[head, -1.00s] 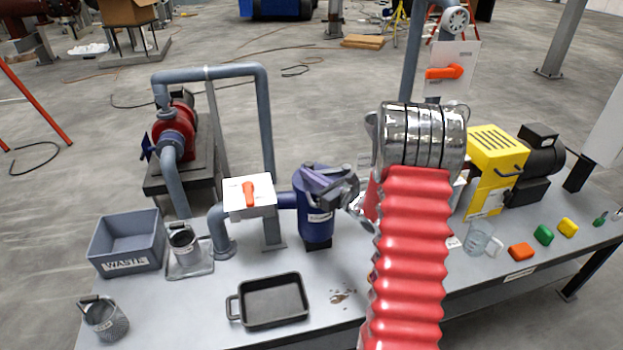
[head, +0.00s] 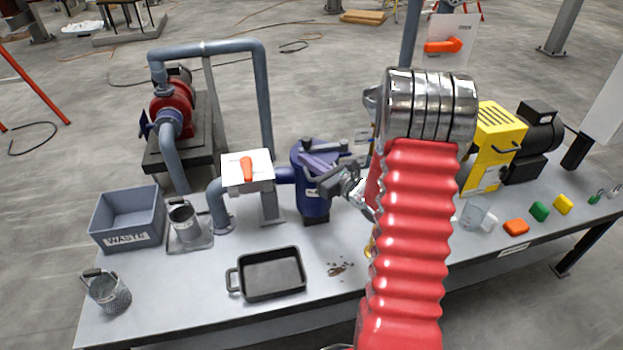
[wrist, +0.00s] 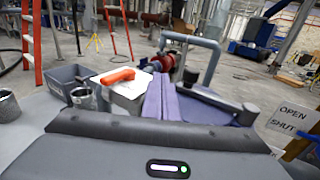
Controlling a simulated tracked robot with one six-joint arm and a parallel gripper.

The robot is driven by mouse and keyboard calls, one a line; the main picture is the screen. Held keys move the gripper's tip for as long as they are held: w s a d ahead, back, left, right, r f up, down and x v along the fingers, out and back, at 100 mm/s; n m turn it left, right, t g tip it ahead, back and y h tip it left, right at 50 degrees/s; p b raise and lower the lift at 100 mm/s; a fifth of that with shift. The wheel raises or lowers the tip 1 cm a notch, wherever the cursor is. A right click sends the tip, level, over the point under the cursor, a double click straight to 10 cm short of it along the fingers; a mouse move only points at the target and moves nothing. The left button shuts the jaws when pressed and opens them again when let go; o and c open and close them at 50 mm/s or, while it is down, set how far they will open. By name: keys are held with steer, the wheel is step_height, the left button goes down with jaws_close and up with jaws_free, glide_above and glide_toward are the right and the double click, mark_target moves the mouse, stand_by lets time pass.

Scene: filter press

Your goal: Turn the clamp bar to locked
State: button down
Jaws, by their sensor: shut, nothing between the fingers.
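The blue filter vessel (head: 313,200) stands on the bench. The dark clamp bar (wrist: 215,98), with a thick upright end, lies across its lid (wrist: 222,125); in the head view a dark end of it (head: 307,145) shows. My gripper (head: 304,157) reaches over the lid from the right. Its two purple fingers are pressed together and empty. In the wrist view the fingers (wrist: 165,78) lie just left of the bar; I cannot tell whether they touch it. A sign reading OPEN and SHUT (wrist: 290,120) stands right of the lid. The gripper body hides the near lid.
A white box with an orange handle (head: 248,172) and pipework stand left of the vessel. The waste bin (head: 127,218), a strainer basket (head: 108,292) and a black tray (head: 270,274) are on the bench. A yellow machine (head: 493,150) stands right of my arm.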

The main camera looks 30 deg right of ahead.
steer(key=s+a, duration=0.3)
steer(key=s, duration=0.4)
steer(key=shift+s+a+r, duration=0.2)
steer(key=shift+s+a, duration=0.15)
steer(key=shift+a, duration=0.05)
